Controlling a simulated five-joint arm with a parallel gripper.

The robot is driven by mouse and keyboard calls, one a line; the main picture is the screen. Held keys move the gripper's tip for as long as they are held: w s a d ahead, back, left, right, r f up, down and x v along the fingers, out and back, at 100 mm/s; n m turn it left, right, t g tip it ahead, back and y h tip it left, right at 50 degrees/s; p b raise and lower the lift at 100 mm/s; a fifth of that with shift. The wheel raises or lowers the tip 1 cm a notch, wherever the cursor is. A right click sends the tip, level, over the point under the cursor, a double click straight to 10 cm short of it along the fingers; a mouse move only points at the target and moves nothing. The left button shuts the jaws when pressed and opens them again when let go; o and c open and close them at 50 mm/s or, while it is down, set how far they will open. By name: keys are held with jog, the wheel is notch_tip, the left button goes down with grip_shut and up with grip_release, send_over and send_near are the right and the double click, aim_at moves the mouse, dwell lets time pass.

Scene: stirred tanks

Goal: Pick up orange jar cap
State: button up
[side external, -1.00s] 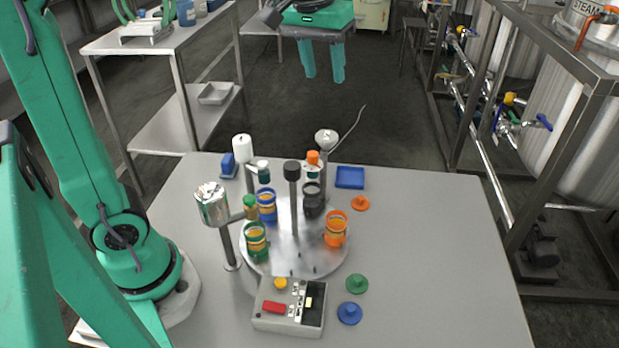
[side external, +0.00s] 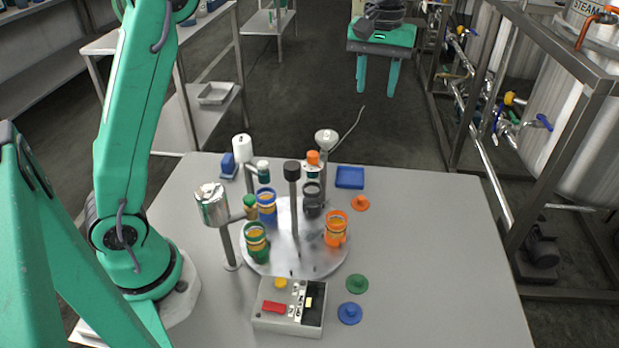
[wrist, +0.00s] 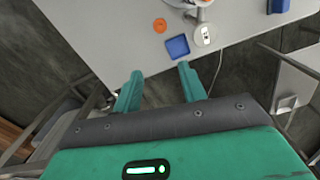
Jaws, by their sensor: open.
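The orange jar cap (side external: 361,203) lies on the grey table, right of the round metal turntable and just below the blue tray. It also shows in the wrist view (wrist: 160,25), near the table's edge, beyond my fingertips. My gripper (side external: 376,72) is high up and beyond the table's far edge, with its two green fingers pointing down. In the wrist view the fingers (wrist: 160,80) are spread apart with nothing between them. The gripper is open and empty, well clear of the cap.
The turntable (side external: 355,250) carries several jars, including an orange jar (side external: 335,229). A blue tray (side external: 349,177), a green cap (side external: 357,284), a blue cap (side external: 349,314) and a control box (side external: 289,305) are on the table. A metal stand (side external: 211,206) rises at left. The table's right side is clear.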

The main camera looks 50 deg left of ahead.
send_over(361, 198)
notch_tip(361, 198, down, 24)
jog(key=shift+w+r, duration=0.1)
jog(key=shift+r, duration=0.05)
dwell(0.5)
jog(key=shift+f, duration=2.6)
jog(key=shift+c, duration=0.4)
grip_shut()
